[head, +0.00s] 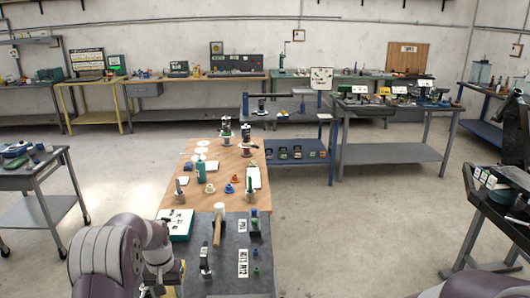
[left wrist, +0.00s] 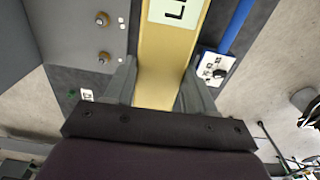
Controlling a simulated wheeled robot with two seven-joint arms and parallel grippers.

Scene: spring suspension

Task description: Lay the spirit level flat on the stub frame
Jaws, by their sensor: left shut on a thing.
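In the left wrist view my left gripper (left wrist: 160,72) is shut on a long yellow bar, the spirit level (left wrist: 162,60). A finger lies on each side of it. The level bears a pale label with dark letters, cut off by the top edge. A grey surface with two brass studs (left wrist: 104,38) lies to its left; I cannot tell whether this is the stub frame. In the head view my left arm covers the lower left, and I cannot make out the level or the stub frame there. My right gripper is not in view.
The wooden part beyond holds a teal bottle (head: 201,170) and several small parts. A dark cart (head: 487,205) is at the right. Open floor lies between.

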